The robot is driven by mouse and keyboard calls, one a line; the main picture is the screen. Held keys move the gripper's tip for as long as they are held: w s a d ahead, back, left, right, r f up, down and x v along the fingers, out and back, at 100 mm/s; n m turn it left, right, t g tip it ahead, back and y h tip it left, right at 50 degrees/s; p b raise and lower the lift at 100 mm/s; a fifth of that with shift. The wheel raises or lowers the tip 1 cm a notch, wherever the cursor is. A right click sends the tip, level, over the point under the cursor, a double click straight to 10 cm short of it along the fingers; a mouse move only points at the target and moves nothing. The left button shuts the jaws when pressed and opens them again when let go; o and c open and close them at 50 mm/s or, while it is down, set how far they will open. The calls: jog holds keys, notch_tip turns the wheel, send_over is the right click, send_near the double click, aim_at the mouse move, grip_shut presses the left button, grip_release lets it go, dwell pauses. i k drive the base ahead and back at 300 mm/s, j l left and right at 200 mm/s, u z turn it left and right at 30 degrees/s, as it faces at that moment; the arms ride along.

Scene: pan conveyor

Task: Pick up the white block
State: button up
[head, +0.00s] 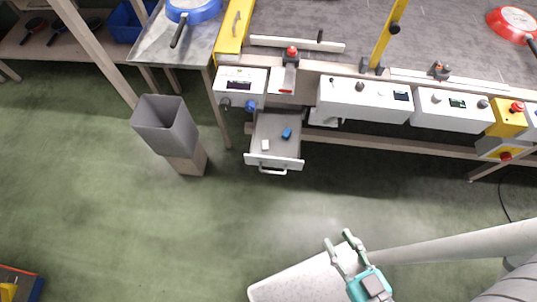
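The white block (265,145) is small and lies in the left front part of an open drawer (276,160). A blue block (286,133) lies in the same drawer, to its right and a little farther back. The drawer has a light front with a handle and is pulled out below the conveyor. My gripper (338,240) is at the lower middle of the head view, below and to the right of the drawer, well apart from the blocks. Its two fingers are spread and nothing is between them.
A grey bin (166,124) stands on a wooden post left of the drawer. White control boxes (365,101) line the conveyor (300,20) edge above. A blue pan (193,10) sits on a metal table, a red pan (512,22) at far right. Green floor before the drawer is clear.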

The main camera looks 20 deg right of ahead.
aim_at(264, 143)
jog(key=u, duration=1.35)
jog(key=l+u, duration=0.2)
jog(key=l, duration=0.85)
jog(key=k+l+u, duration=0.2)
jog(key=l, duration=0.85)
jog(key=i, duration=0.1)
